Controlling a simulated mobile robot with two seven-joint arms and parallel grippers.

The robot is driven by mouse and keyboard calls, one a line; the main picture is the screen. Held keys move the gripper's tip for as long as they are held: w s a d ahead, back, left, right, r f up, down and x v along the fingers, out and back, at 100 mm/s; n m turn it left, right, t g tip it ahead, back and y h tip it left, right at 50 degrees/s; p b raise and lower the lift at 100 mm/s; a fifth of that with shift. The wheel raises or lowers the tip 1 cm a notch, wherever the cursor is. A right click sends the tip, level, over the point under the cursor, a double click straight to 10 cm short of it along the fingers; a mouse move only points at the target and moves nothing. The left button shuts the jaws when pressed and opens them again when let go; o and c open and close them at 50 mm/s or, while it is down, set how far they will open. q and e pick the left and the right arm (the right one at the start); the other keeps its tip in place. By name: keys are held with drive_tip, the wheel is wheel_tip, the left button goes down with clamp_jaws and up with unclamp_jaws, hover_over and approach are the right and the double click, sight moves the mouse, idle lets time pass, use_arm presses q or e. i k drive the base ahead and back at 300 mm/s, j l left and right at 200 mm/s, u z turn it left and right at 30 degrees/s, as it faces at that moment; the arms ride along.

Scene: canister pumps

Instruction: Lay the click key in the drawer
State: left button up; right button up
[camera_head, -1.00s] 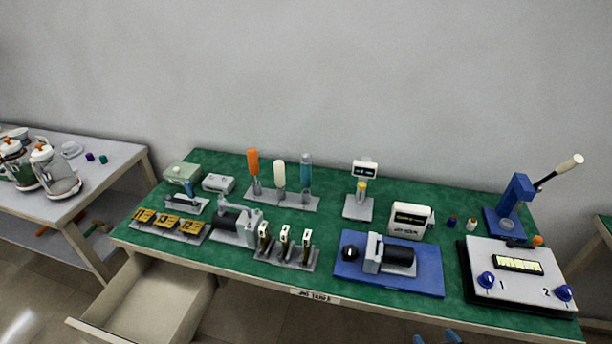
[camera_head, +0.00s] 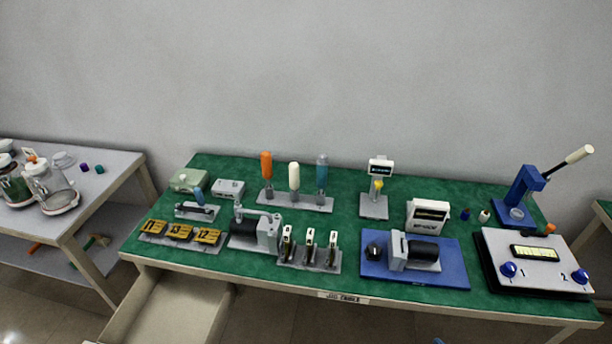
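The drawer (camera_head: 178,308) hangs pulled out under the left end of the green-topped bench; its visible inside is empty, and its front is cut off by the bottom edge. I cannot tell for sure which tool is the click key. Orange (camera_head: 266,165), white (camera_head: 294,176) and blue (camera_head: 322,172) handles stand upright in a grey rack (camera_head: 298,202). Only a small blue tip (camera_head: 438,341), seemingly of my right gripper, shows at the bottom edge. My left gripper is out of view.
The green bench top (camera_head: 345,233) is crowded: yellow numbered blocks (camera_head: 180,232), a blue-based device (camera_head: 415,262), a grey console (camera_head: 535,262) and a blue lever press (camera_head: 520,195). A side table (camera_head: 110,180) with glass jars stands left.

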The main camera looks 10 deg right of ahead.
sight(185, 311)
drive_tip(key=i+j, duration=0.1)
drive_tip(key=j, duration=1.05)
drive_tip(key=i+j, duration=0.15)
drive_tip(key=j, duration=0.4)
